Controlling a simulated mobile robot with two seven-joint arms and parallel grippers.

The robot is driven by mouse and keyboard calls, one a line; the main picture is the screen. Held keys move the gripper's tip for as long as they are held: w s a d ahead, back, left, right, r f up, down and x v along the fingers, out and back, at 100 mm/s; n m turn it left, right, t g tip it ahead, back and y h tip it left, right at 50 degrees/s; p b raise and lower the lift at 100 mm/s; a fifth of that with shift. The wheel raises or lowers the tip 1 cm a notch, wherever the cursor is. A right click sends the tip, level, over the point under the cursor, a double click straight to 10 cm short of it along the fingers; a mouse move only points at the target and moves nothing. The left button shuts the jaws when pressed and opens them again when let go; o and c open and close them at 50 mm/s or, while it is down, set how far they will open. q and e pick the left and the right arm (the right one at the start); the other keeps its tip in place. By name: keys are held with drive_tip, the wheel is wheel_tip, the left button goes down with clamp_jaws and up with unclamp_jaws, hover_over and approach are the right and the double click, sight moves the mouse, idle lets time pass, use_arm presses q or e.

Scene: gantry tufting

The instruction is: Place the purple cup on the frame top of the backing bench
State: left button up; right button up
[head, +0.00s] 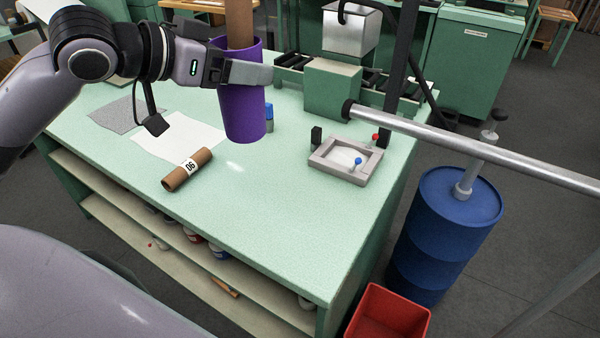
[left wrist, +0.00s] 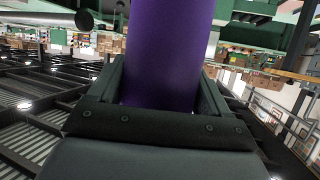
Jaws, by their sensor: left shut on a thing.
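The purple cup (head: 241,112) is tall and upright in my left gripper (head: 250,73), above the pale green bench top (head: 260,220). The gripper is shut on the cup near its upper part. In the left wrist view the purple wall of the cup (left wrist: 165,50) fills the space between the two fingers (left wrist: 162,92). A brown, tube-like piece (head: 239,22) rises at the cup's mouth; I cannot tell whether it is inside or behind. I cannot tell which surface is the frame top. My right gripper is not in view.
A brown roll (head: 178,178) labelled 06 and white sheets (head: 180,139) lie on the bench. A metal bar (head: 470,145) crosses the right side above a blue drum (head: 440,235). The bench's front middle is clear.

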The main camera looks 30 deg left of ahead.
use_arm(q)
wheel_tip(320, 180, down, 20)
drive_tip(key=b, duration=0.3)
drive_tip(key=shift+w, duration=0.15)
drive_tip(key=shift+f, duration=0.1)
idle(0.3)
drive_tip(key=o, duration=1.3)
drive_tip(key=shift+p+v, duration=0.4)
drive_tip(key=shift+v, duration=5.65)
